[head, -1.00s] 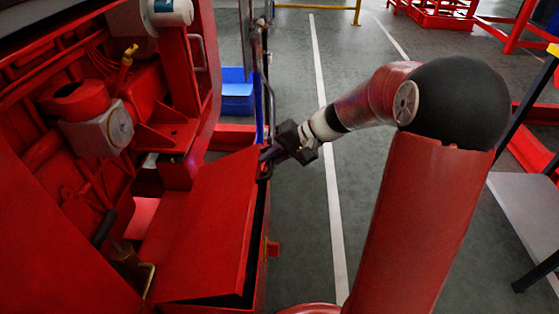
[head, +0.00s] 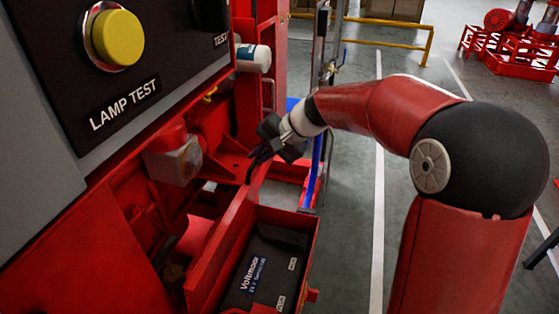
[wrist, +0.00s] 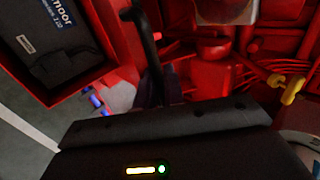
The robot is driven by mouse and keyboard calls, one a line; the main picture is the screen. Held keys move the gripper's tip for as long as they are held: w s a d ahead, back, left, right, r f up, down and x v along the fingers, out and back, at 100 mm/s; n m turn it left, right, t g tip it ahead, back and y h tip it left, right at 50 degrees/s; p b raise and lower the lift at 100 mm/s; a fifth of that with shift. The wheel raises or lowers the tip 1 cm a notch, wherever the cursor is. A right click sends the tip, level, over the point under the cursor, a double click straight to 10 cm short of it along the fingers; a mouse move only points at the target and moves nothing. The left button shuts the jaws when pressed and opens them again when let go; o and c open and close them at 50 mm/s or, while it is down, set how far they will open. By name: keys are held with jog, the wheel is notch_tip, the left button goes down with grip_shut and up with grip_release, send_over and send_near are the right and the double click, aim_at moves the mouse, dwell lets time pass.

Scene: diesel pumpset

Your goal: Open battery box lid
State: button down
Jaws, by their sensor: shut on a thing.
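The red battery box (head: 311,255) is open at the lower middle of the head view. Its red lid (head: 222,235) stands raised, seen nearly edge-on along the box's left side. My gripper (head: 256,160) is at the lid's far upper end, shut on the black lid handle (wrist: 146,40). The fingers (wrist: 158,90) are dark and partly hidden behind the gripper body in the wrist view.
A control panel with a yellow lamp test button (head: 117,38) fills the upper left. Red engine parts (head: 172,155) lie close left of the lid. A metal post (head: 318,80) stands beyond my gripper.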

jog(key=shift+w+a+r+g+h, duration=0.1)
jog(key=shift+w+a+g+h, duration=0.2)
jog(key=shift+a, duration=0.4)
jog(key=shift+w+a+r+t+h, duration=0.15)
jog(key=shift+a+h, duration=0.3)
jog(key=shift+a, duration=0.25)
jog(key=shift+w+a+f+g+h, duration=0.1)
jog(key=shift+w+a+g+h, duration=0.2)
jog(key=shift+a, duration=0.4)
jog(key=shift+s, duration=0.1)
jog(key=c, duration=1.6)
grip_release()
jog(key=shift+c, duration=0.2)
jog(key=shift+r, duration=0.15)
jog(key=v, duration=0.7)
jog(key=shift+s+d+r, duration=0.1)
jog(key=shift+d+r, duration=0.15)
